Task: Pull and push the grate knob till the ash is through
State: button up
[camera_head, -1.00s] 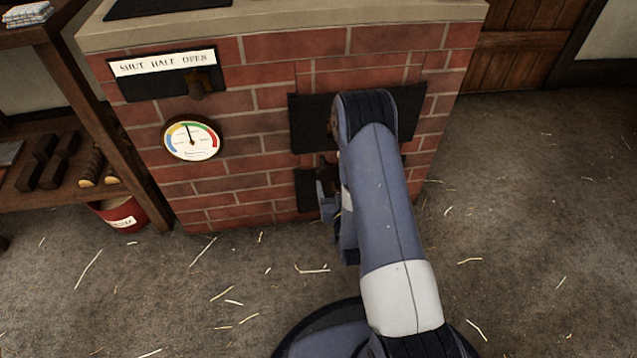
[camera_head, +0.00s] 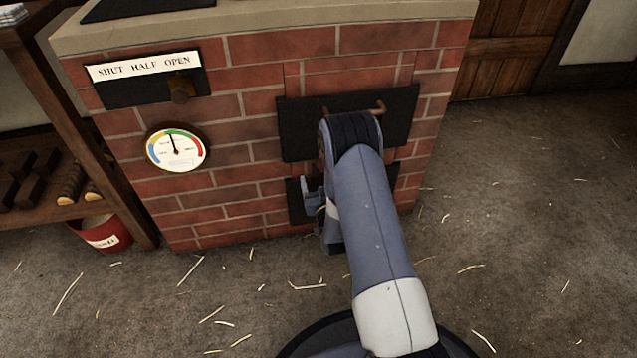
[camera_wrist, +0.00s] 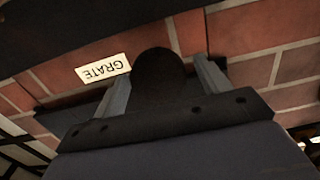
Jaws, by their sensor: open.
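The grate knob (camera_wrist: 158,80) is a dark round shape in the wrist view. A white label reading GRATE (camera_wrist: 103,69) is on the brick to its left. My gripper (camera_wrist: 164,66) is open, with one pale finger on each side of the knob. I cannot tell whether either finger touches it. In the head view my gripper (camera_head: 313,196) is low at the brick furnace front, by a small dark plate (camera_head: 295,208). My arm hides the knob there. No ash can be made out.
The brick furnace (camera_head: 240,155) has a dark door (camera_head: 298,128) with a handle above my gripper. A dial (camera_head: 176,149) and a SHUT HALF OPEN slider plate (camera_head: 140,93) are on the left. A red bucket (camera_head: 103,236) stands by the shelf. The straw-strewn floor is open to the right.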

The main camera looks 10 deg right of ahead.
jog(key=shift+w, duration=0.3)
jog(key=shift+c, duration=0.5)
